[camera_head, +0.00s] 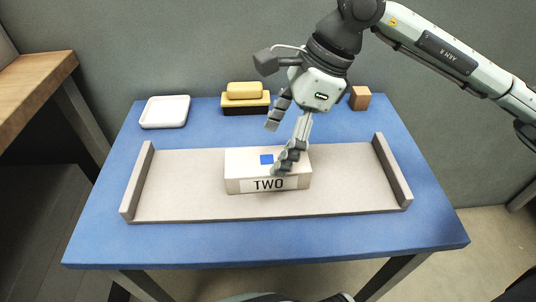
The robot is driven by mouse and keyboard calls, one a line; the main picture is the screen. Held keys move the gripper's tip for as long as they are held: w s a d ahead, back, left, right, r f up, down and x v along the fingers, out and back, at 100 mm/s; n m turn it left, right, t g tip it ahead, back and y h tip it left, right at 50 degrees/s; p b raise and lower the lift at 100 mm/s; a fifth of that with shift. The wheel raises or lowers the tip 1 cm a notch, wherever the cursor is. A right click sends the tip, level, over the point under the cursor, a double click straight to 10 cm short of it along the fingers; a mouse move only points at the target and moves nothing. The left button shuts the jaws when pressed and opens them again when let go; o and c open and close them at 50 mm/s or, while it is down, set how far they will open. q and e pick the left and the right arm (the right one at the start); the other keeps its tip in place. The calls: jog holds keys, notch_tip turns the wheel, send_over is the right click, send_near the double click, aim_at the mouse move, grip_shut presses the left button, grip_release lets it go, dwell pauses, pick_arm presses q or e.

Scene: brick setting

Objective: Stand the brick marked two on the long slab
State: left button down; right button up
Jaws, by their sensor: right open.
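The brick marked TWO (240,171) is a pale block with a blue square on top and a label on its front. It lies flat on the long slab (350,185), a grey board with a raised wall at each end, near its middle. My right gripper (281,146) is open, tilted above the brick. One finger overlaps the brick's top right part in the picture; I cannot tell whether it touches. The other finger is behind and higher, clear of the brick. My left gripper is not in view.
On the blue table (270,244), a white dish (165,112) stands at the back left. A yellow block on a yellow and black base (245,99) is behind the slab. A small brown block (360,98) is at the back right. The table's front strip is clear.

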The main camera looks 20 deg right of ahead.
jog(key=v, duration=0.7)
jog(key=shift+r, duration=0.15)
jog(key=shift+d, duration=0.1)
